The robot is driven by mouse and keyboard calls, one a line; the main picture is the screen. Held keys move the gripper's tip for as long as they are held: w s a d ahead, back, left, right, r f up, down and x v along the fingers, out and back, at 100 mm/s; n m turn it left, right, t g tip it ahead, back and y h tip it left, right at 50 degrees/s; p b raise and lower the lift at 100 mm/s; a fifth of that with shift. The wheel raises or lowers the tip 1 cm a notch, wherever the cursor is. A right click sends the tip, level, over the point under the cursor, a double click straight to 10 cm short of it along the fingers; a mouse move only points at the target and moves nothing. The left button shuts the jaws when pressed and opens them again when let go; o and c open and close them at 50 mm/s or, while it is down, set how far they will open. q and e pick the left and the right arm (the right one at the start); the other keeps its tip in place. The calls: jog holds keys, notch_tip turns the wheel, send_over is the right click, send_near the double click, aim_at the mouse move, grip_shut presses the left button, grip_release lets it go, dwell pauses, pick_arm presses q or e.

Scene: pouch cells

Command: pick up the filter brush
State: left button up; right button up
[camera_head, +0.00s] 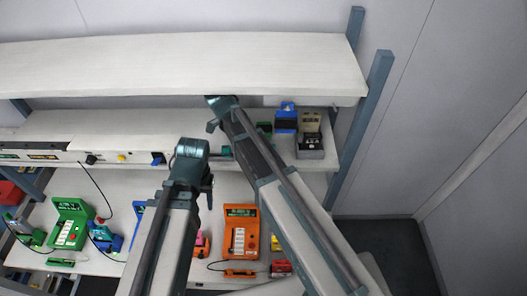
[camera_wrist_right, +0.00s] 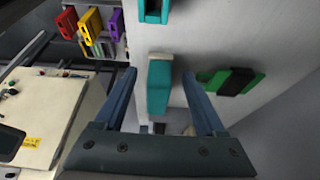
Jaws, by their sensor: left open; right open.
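A teal block with a beige end (camera_wrist_right: 159,88), which looks like the filter brush, stands out from a pale shelf surface in the right wrist view. My right gripper (camera_wrist_right: 159,74) is open, with one finger on each side of the teal block. Gaps show between the block and both fingers, and nothing is gripped. In the head view my right arm reaches to the middle shelf, and its gripper and the brush cannot be made out there. My left gripper (camera_head: 208,192) is small and partly hidden by its own arm, over the lower bench.
The upper shelf (camera_head: 180,65) overhangs the middle shelf. A green and black piece (camera_wrist_right: 231,81) lies right of the brush; red, yellow and purple pieces (camera_wrist_right: 90,28) stand at upper left. A grey box (camera_head: 310,147) and a blue holder (camera_head: 286,118) stand on the middle shelf. An orange tester (camera_head: 241,232) stands below.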

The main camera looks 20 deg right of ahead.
jog(key=d, duration=0.2)
jog(key=s+d+f+b, duration=0.1)
jog(key=shift+s+d, duration=0.1)
jog(key=shift+d, duration=0.2)
jog(key=shift+d+f, duration=0.1)
jog(key=shift+f, duration=0.05)
grip_shut()
